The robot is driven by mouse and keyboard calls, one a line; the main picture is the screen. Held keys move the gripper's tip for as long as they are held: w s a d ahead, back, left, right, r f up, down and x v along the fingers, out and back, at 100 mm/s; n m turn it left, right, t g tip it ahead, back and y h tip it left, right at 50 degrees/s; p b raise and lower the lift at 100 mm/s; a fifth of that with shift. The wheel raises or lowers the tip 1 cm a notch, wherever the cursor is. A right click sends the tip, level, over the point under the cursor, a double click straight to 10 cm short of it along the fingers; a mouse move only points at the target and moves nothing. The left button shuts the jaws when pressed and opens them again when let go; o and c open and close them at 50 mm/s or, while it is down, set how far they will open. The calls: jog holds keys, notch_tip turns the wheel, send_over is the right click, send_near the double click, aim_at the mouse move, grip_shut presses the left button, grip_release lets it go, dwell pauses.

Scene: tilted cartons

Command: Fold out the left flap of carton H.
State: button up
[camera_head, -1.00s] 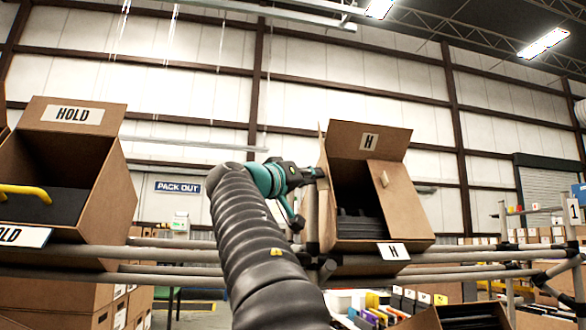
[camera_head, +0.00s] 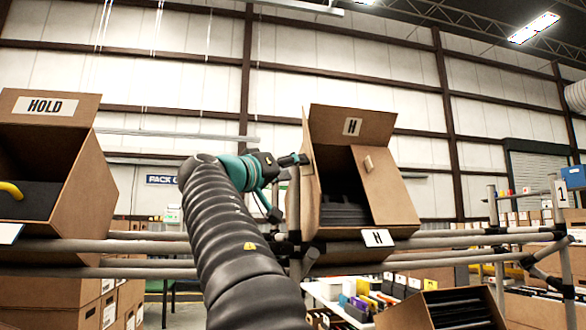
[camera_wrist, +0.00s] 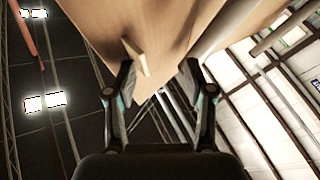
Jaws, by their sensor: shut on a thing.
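Carton H (camera_head: 400,200) stands tilted on a pipe rack, with a dark stack inside. Its top flap (camera_head: 375,125) with the H label stands up. Its right flap (camera_head: 383,185) lies folded inward and bears a small tab. The left flap (camera_head: 306,140) shows nearly edge-on at the left side of the opening. My gripper (camera_head: 303,159) is at this left edge, shut on the left flap. In the wrist view my gripper's fingers (camera_wrist: 158,75) stand apart with brown cardboard (camera_wrist: 165,35) between and beyond them. A small tab (camera_wrist: 135,57) shows beside the left finger. The exact contact is unclear.
A HOLD carton (camera_head: 85,190) with a yellow handle stands on the rack at the left. Rack pipes (camera_head: 130,246) run below both cartons. An open carton (camera_head: 405,318) and several coloured items sit lower right.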

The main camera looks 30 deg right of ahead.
jog(key=v, duration=1.2)
dwell(0.3)
jog(key=w+a+f+n+t+y, duration=0.1)
jog(key=w+f+n+t+y, duration=0.1)
jog(key=w+f+n+y, duration=0.3)
jog(key=w+a+f+n+t, duration=0.2)
jog(key=w+f+n, duration=0.1)
jog(key=f, duration=0.4)
notch_tip(320, 180, down, 15)
jog(key=a+n+y, duration=0.2)
jog(key=n+y, duration=0.2)
jog(key=y, duration=0.2)
jog(key=s+a+f+g+y+p, duration=0.1)
jog(key=s+a+f+g+y, duration=0.15)
jog(key=s+f, duration=0.45)
jog(key=s+a+f+g+y+p, duration=0.1)
jog(key=s+a+f+y, duration=0.3)
jog(key=f, duration=0.6)
jog(key=s+f+m+y+p, duration=0.1)
jog(key=s+f, duration=0.2)
jog(key=s, duration=0.5)
jog(key=s+f+m+y+p, duration=0.1)
jog(key=s+f, duration=0.3)
jog(key=s, duration=0.4)
jog(key=shift+s+d+f+p, duration=0.3)
jog(key=shift+s+d+p, duration=0.1)
jog(key=shift+p, duration=0.3)
